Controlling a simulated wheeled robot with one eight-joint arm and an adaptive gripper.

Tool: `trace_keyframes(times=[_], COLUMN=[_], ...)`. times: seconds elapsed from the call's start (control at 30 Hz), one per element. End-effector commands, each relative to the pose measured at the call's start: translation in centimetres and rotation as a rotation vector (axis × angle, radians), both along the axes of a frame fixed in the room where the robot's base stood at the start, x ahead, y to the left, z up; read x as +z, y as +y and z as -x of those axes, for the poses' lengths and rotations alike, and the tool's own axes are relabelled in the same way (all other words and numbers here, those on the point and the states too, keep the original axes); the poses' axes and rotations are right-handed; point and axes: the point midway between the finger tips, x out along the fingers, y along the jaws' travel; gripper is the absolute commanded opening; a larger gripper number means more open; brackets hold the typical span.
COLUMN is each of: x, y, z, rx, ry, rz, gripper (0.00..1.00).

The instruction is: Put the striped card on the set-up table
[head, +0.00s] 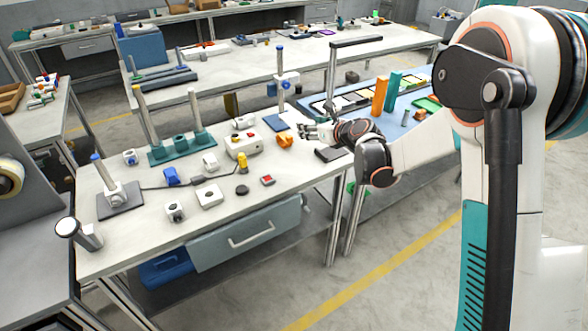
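My gripper (308,131) reaches in from the right, just above the right end of the white-topped table (140,235). Its fingers point left, and they are too small to show whether they are open or shut. No striped card can be made out in the head view. Several flat cards or panels, white, yellow and green, lie in a dark rack (318,106) on the blue-topped table (398,127) behind my gripper. Which table is the set-up table cannot be told for certain.
The white-topped table holds a teal base with posts (181,148), a white box with a red button (242,146), an orange roll (285,140) and a dark block (328,154). Orange (379,97) and teal (394,86) uprights stand on the blue table. Bare tabletop shows near the front edge.

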Motion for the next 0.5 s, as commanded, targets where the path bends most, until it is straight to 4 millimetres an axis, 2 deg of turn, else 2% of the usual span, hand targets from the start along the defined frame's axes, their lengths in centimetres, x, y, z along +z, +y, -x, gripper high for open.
trace_keyframes(times=[0.03, 0.2, 0.4, 0.5], x=[-1.7, -5.9, -10.6, -12.3], y=[0.0, 0.0, 0.0, 0.0], z=[0.0, 0.0, 0.0, 0.0], rx=[0.0, -0.001, -0.001, -0.001], ry=[0.0, 0.0, 0.0, 0.0], rz=[0.0, 0.0, 0.0, 0.0], gripper=[0.26, 0.26, 0.26, 0.26])
